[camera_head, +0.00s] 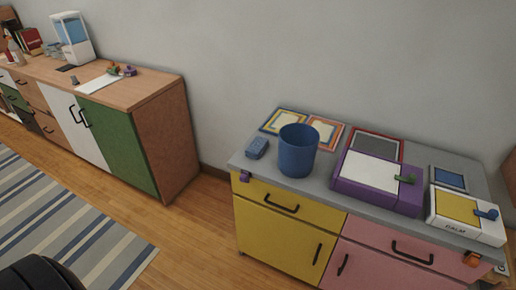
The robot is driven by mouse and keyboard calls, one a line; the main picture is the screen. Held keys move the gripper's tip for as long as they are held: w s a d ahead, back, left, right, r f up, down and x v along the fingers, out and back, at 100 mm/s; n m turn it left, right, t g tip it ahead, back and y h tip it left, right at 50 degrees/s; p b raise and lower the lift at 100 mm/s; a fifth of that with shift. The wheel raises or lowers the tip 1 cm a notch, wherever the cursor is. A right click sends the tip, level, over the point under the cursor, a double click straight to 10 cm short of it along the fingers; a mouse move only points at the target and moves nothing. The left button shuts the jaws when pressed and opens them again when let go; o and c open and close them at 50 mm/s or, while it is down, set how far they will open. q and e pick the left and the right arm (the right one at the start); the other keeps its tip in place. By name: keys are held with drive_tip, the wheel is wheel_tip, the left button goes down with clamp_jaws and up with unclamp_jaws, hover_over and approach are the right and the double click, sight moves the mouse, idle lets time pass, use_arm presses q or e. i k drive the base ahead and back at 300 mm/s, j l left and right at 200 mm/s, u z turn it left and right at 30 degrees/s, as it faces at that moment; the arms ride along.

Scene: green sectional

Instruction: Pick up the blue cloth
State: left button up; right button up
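A small grey-blue folded piece, which looks like the blue cloth (256,148), lies on the grey top of the right cabinet, near its left front corner. It is close to the left side of a blue bin (298,152) and appears apart from it. No other blue cloth shows. Neither of my grippers can be made out in the head view.
The right cabinet (275,217) has yellow and pink fronts. Picture cards (284,121) lie behind the bin; a purple box (378,180) and a yellow-white box (464,215) lie right of it. A wooden cabinet (166,135) stands left. Open floor (190,235) lies between, beside a striped rug (60,220).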

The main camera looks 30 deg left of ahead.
sight(256, 149)
drive_tip(key=z, duration=0.5)
drive_tip(key=j+z, duration=0.35)
drive_tip(key=j, duration=0.2)
drive_tip(key=j+z, duration=0.35)
drive_tip(key=j, duration=0.15)
drive_tip(key=k+j+z, duration=0.1)
drive_tip(key=j+z, duration=0.25)
drive_tip(key=j, duration=0.2)
